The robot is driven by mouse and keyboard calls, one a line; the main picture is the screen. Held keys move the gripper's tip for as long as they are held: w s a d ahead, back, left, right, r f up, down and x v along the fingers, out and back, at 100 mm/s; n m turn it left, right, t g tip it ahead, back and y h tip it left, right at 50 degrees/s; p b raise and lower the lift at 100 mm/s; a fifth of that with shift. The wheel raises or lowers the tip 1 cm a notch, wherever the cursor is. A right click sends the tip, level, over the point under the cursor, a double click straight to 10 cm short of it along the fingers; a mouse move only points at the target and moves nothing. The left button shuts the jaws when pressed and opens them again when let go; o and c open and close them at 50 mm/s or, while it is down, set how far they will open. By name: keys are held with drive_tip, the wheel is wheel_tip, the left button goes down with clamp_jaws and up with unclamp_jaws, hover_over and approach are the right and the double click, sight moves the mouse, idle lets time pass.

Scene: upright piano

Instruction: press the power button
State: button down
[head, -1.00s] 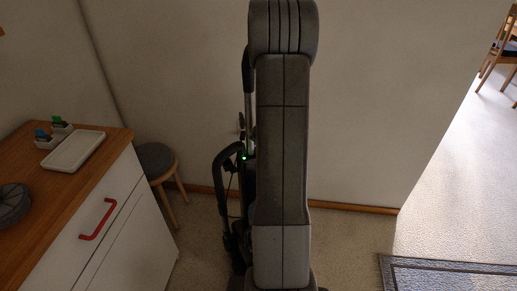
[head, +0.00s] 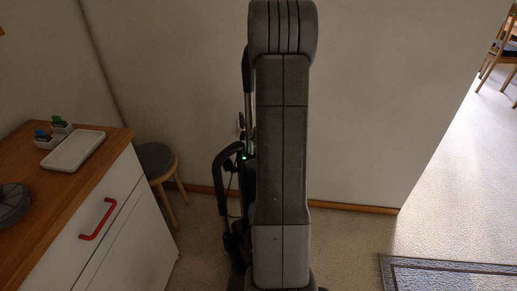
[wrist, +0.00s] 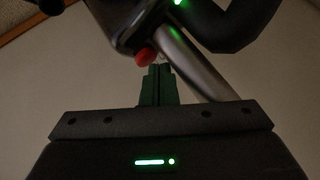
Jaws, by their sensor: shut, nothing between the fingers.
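A dark upright appliance with a curved handle, which looks like a vacuum cleaner (head: 220,170), stands behind my arm in the head view. A small green light (head: 244,155) glows on it, and the light also shows at the top of the wrist view (wrist: 178,2). A round red button (wrist: 145,55) sits on the dark housing in the wrist view. My gripper (wrist: 159,68) is shut and empty. Its tips lie just below and right of the button in the picture. I cannot tell whether they touch it. My arm hides the gripper in the head view.
A wooden-topped cabinet (head: 75,185) with a red handle (head: 98,218) stands at the left, bearing a white tray (head: 73,150). A round stool (head: 155,160) stands beside it. A wall is behind the appliance. A patterned mat (head: 450,275) lies on open floor at right.

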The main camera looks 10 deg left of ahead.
drive_tip(key=shift+f, duration=0.35)
idle(0.4)
drive_tip(key=shift+r+p, duration=0.55)
drive_tip(key=shift+p, duration=0.25)
wheel_tip(320, 180, up, 6)
drive_tip(key=p, duration=0.6)
drive_tip(key=shift+r+p, duration=0.1)
drive_tip(key=shift+p, duration=0.3)
drive_tip(key=shift+f, duration=0.25)
